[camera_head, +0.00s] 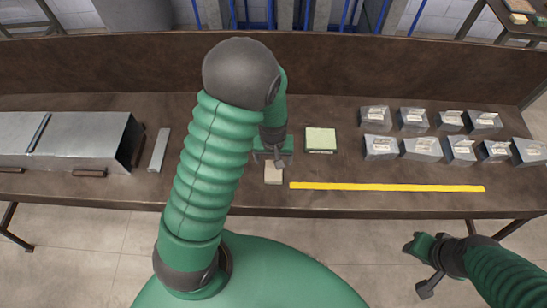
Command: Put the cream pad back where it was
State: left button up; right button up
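A small cream pad (273,174) lies at the front middle of the brown table, or just above it; I cannot tell which. My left gripper (273,162) points down at the pad's far edge. Its fingertips are small and partly hidden, so I cannot tell whether they grip the pad. A pale green pad (320,139) with a dark border lies to the right of my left gripper. My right gripper (419,268) is beyond the table's front edge at the lower right, with its fingers apart and nothing between them.
A yellow strip (386,187) runs along the table's front (350,201). Several metal duct pieces with labels (421,149) stand in two rows at the right. A long metal duct (75,139) and a flat grey bar (158,150) lie at the left. A raised brown back panel (400,75) closes the rear.

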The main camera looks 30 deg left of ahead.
pick_arm(q)
jog(key=s+d+r+m+t, duration=0.1)
jog(key=s+d+r+m, duration=0.5)
jog(key=r, duration=0.5)
jog(key=shift+s+d+r+h, duration=0.3)
jog(key=shift+s+r, duration=0.05)
jog(key=shift+s, duration=0.65)
pick_arm(e)
jog(key=shift+a, duration=0.1)
pick_arm(q)
jog(key=shift+w, duration=0.15)
pick_arm(e)
jog(key=shift+w, duration=0.1)
